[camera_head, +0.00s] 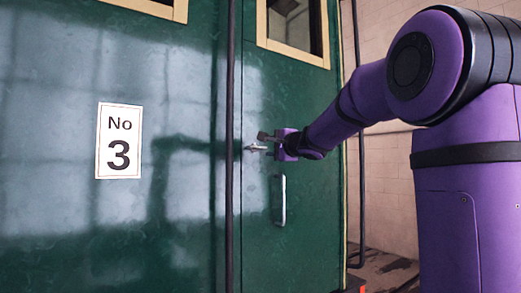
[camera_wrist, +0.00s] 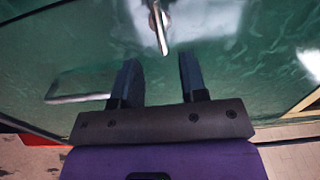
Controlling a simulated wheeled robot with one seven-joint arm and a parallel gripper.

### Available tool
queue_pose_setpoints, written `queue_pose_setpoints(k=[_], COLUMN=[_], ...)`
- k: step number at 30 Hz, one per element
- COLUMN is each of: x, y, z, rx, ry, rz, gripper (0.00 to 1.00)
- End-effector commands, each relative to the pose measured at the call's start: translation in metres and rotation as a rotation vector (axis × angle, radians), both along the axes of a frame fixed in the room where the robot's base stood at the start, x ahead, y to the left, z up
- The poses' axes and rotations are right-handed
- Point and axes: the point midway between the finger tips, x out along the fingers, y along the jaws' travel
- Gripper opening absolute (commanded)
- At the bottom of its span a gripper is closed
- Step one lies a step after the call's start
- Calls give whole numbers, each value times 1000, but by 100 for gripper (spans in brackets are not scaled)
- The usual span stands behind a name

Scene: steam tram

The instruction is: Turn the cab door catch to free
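The cab door catch (camera_head: 256,147) is a small pale metal lever on the green cab door (camera_head: 262,240), near the door's left edge. In the camera_head view it lies about level, its free end toward my gripper (camera_head: 268,143). In the camera_wrist view the catch (camera_wrist: 158,25) is at the top, its lever pointing toward the gap between my two dark fingers. My gripper (camera_wrist: 160,59) is open and empty, the fingers apart on either side of the lever's line. The lever's tip appears just beyond the fingertips; I see no contact.
A pale vertical grab handle (camera_head: 283,200) is on the door below the catch; it also shows in the camera_wrist view (camera_wrist: 80,98). A dark vertical rail (camera_head: 230,190) runs just left of the catch. A "No 3" plate (camera_head: 119,141) is further left. A pale block wall (camera_head: 385,180) stands behind.

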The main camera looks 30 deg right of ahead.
Motion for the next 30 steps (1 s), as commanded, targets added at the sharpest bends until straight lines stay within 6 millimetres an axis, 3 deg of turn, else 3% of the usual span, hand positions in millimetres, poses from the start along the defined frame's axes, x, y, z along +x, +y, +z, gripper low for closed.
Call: queue_pose_setpoints(k=[6, 12, 18, 26, 27, 30], x=[41, 68, 80, 81, 81, 81], y=[2, 3, 3, 4, 4, 3], z=[-1, -1, -1, 0, 0, 0], rx=[0, -1, -1, -1, -1, -1], ry=[2, 2, 1, 1, 1, 1], rz=[2, 1, 2, 1, 1, 1], gripper=[39, 39, 39, 39, 37, 14])
